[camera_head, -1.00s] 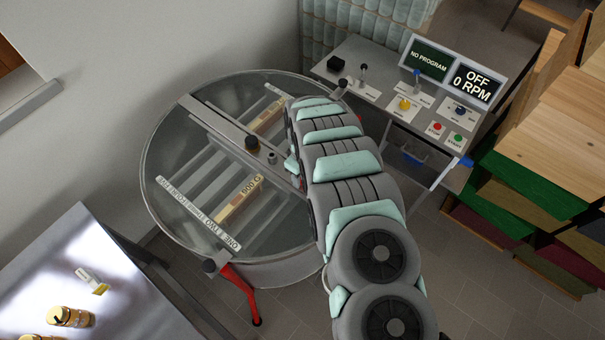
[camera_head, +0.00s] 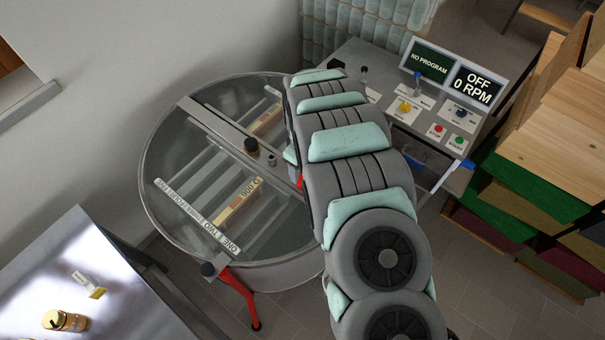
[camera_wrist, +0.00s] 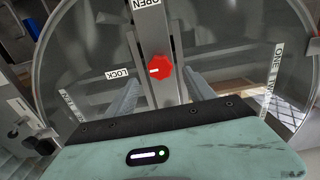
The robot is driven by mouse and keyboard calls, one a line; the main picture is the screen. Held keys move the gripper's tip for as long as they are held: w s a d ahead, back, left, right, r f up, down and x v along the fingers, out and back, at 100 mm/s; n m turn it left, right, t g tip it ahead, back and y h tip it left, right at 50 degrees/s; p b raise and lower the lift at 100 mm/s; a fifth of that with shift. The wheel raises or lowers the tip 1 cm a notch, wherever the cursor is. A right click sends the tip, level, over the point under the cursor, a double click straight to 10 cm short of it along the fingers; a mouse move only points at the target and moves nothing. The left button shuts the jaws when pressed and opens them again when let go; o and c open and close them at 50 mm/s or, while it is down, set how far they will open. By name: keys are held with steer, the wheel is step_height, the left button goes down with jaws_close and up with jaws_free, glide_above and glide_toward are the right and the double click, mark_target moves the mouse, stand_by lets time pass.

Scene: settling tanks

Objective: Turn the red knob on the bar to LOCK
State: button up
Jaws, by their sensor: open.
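The red knob (camera_wrist: 161,68) sits on the grey metal bar (camera_wrist: 155,35) across the round lidded tank, seen in the wrist view. A white mark on the knob's left side faces the LOCK label (camera_wrist: 112,73). The OPEN label (camera_wrist: 141,4) is on the bar at the top of that view. My gripper (camera_wrist: 163,78) is open, with one finger on each side of the knob in the picture; I cannot tell whether they touch it. In the head view my arm covers the gripper and most of the knob's area; the bar (camera_head: 215,125) shows to the left.
A control desk with a screen reading OFF 0 RPM (camera_head: 473,86) and several buttons stands behind.

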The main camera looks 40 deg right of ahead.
step_height(320, 180, up, 5)
steer(key=shift+r+p, duration=0.1)
steer(key=shift+p, duration=0.45)
